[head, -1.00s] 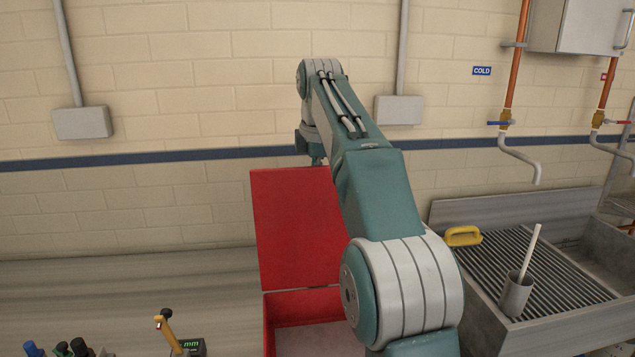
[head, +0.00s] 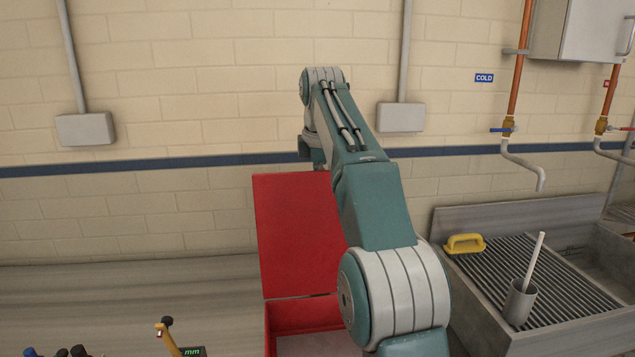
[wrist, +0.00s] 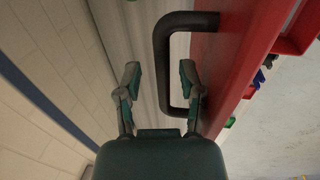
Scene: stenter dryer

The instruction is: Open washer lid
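The red washer lid (head: 300,235) stands raised at the back edge of the red washer box (head: 310,318), whose inside shows in the head view. In the wrist view the red lid (wrist: 228,65) carries a dark bar handle (wrist: 163,65). My gripper (wrist: 160,82) is open, with one finger on the outer side of the handle bar and the other in the gap between bar and lid. A space shows between the outer finger and the bar. In the head view my arm hides the gripper and part of the lid.
A yellow-handled gauge (head: 168,335) stands at the lower left. The grey bench (head: 130,300) is clear behind it.

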